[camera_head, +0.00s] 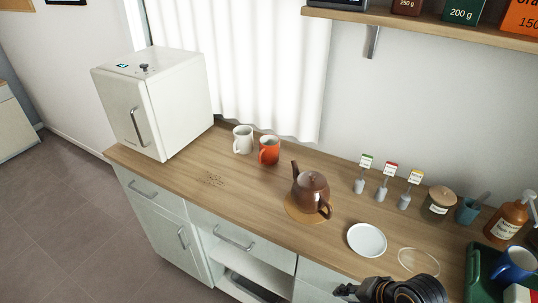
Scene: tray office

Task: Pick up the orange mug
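The orange mug (270,151) stands upright on the wooden counter, near its back edge by the curtain. Its handle points to the left and toward the front. A white mug (243,140) stands just behind and left of it, very close to it. My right gripper (348,291) shows only in part at the bottom edge, in front of the counter. It is well away from the orange mug, to the right and nearer to me. Its fingers are too small and cut off to tell open from shut. My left gripper is not in view.
A brown teapot (311,190) on a round mat stands right of the mugs. A white plate (367,240) and a clear disc (418,262) lie farther right. A white cabinet (155,100) stands at left. The counter (235,203) in front of the mugs is mostly clear, with dark crumbs (213,179).

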